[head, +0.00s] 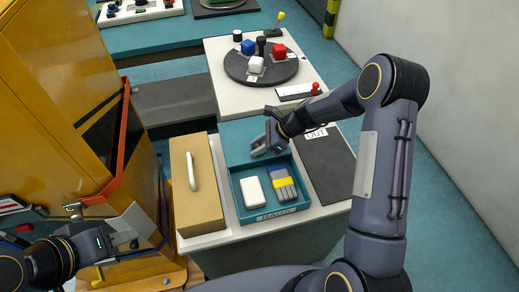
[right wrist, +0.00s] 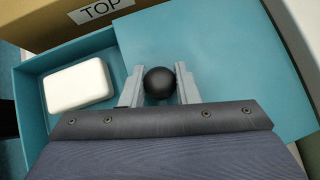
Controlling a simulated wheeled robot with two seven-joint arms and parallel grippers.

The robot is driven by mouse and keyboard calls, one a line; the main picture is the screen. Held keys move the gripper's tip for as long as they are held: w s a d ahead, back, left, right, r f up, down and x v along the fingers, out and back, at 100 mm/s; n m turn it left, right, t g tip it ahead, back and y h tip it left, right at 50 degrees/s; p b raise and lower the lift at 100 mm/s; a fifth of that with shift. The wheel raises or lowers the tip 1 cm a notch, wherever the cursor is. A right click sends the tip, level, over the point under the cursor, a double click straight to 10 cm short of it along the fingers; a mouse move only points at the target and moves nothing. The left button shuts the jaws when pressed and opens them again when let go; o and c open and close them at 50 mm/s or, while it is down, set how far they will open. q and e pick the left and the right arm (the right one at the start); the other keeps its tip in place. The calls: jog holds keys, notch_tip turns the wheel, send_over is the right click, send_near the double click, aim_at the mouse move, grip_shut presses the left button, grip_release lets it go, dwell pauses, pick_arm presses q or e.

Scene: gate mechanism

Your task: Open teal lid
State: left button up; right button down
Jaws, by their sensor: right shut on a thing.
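The teal lid (head: 236,136) lies flat over the far end of the teal box (head: 241,204) and reaches past it to the back. The near part of the box is uncovered. In the right wrist view the lid (right wrist: 222,55) covers the middle and right, with the box's open part at left. My right gripper (head: 262,146) is over the lid, its fingers (right wrist: 160,88) shut on the lid's round black knob (right wrist: 159,82). My left gripper (head: 132,237) is far from the lid, beside the yellow cabinet; its finger opening is unclear.
In the open box lie a white block (head: 254,191) and a grey, yellow and blue bundle (head: 283,188). A tan box (head: 198,202) with a white handle stands close to its left. A dark mat (head: 325,170) lies right. A round black turntable (head: 260,76) with blocks is behind.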

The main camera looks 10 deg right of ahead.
jog(key=c, duration=1.1)
grip_release()
jog(key=shift+d, duration=0.1)
jog(key=b+v, duration=0.1)
jog(key=v, duration=0.6)
jog(key=shift+d+r, duration=0.25)
jog(key=shift+r, duration=0.05)
